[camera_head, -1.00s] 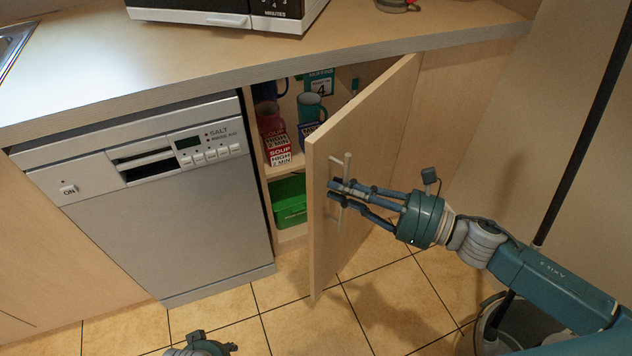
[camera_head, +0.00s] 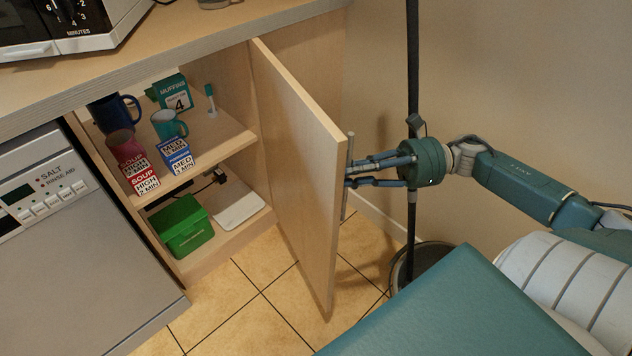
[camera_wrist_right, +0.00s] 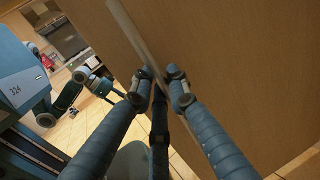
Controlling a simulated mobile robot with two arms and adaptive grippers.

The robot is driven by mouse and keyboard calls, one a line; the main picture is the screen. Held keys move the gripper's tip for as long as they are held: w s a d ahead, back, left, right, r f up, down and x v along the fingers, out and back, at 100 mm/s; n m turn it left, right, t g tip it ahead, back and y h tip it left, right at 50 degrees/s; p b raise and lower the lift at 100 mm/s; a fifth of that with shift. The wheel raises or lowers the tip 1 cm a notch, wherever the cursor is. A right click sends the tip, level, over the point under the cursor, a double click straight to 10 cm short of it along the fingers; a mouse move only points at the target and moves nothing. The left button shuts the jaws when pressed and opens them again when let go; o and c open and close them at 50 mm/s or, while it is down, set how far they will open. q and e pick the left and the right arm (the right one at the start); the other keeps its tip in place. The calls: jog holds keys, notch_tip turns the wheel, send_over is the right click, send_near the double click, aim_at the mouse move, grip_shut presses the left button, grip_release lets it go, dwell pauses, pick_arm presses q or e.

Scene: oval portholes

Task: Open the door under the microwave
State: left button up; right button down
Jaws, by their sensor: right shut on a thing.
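The wooden cabinet door (camera_head: 292,160) stands wide open, hinged on its right side, with its free edge toward me. The microwave (camera_head: 60,22) sits on the counter at the upper left, cut off by the frame. My right gripper (camera_head: 350,174) is shut on the door's bar handle (camera_head: 347,190) on the door's outer face. In the right wrist view the fingers (camera_wrist_right: 160,82) close around the handle (camera_wrist_right: 128,32). My left gripper is out of view in the head view.
Inside the cabinet are mugs (camera_head: 165,125), boxes (camera_head: 177,155) and a green container (camera_head: 182,226). The dishwasher (camera_head: 80,255) is at left. A bin (camera_head: 425,262) and a dark pole (camera_head: 412,60) stand right of the door. Tiled floor (camera_head: 240,305) lies clear in front.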

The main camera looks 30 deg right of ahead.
jog(key=shift+d, duration=1.9)
jog(key=c, duration=1.7)
grip_release()
jog(key=shift+c, duration=0.2)
jog(key=v, duration=1.2)
jog(key=shift+f, duration=0.1)
